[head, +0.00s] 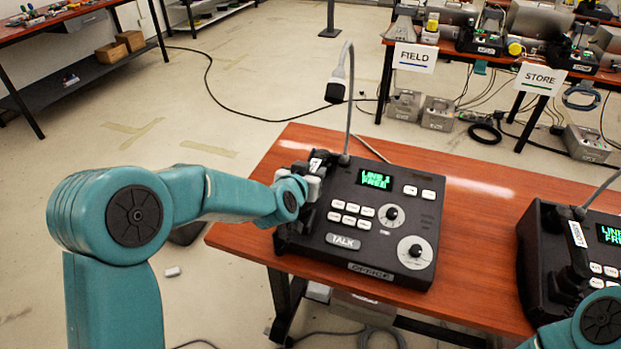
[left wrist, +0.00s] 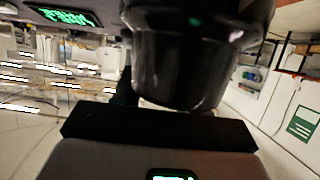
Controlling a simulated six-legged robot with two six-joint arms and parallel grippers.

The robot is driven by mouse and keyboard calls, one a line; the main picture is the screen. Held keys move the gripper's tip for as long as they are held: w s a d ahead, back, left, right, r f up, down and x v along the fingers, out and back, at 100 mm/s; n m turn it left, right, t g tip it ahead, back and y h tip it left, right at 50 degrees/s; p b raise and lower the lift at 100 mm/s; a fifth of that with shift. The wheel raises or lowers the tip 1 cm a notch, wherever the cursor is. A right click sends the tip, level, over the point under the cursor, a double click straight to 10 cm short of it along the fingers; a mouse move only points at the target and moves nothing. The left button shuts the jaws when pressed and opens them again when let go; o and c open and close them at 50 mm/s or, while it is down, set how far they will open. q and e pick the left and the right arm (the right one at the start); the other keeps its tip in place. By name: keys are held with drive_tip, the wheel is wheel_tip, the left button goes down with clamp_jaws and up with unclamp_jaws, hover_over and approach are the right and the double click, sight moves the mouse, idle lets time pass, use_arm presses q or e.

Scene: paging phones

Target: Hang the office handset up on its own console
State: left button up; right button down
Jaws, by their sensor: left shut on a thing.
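The office console (head: 385,215) is a black desk unit with a green "LINE 1 FREE" screen, white keys, a gooseneck microphone and an "OFFICE" plate. It stands on the wooden table. My left gripper (head: 314,186) is over the console's left side, where the cradle is. It is shut on the black office handset (head: 305,205), which is mostly hidden by the gripper. In the left wrist view the rounded dark end of the handset (left wrist: 195,60) is large and close. I cannot tell whether it rests fully in the cradle. My right gripper is out of view.
A second console (head: 588,270) with its own handset (head: 574,272) stands at the table's right. The wooden table (head: 470,300) is clear between the consoles. Behind, a bench carries FIELD (head: 414,57) and STORE (head: 540,78) signs. Cables lie on the floor.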

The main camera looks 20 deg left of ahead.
use_arm(q)
drive_tip(key=shift+w+d+f, duration=0.1)
drive_tip(key=shift+w+f, duration=0.1)
drive_tip(key=shift+f, duration=0.25)
drive_tip(key=shift+s+r, duration=0.1)
drive_tip(key=shift+s, duration=0.1)
drive_tip(key=o, duration=1.2)
drive_tip(key=shift+w+f, duration=0.15)
drive_tip(key=shift+f, duration=0.15)
drive_tip(key=shift+o, duration=0.2)
drive_tip(key=shift+r, duration=0.1)
drive_tip(key=shift+r, duration=0.3)
drive_tip(key=v, duration=1.2)
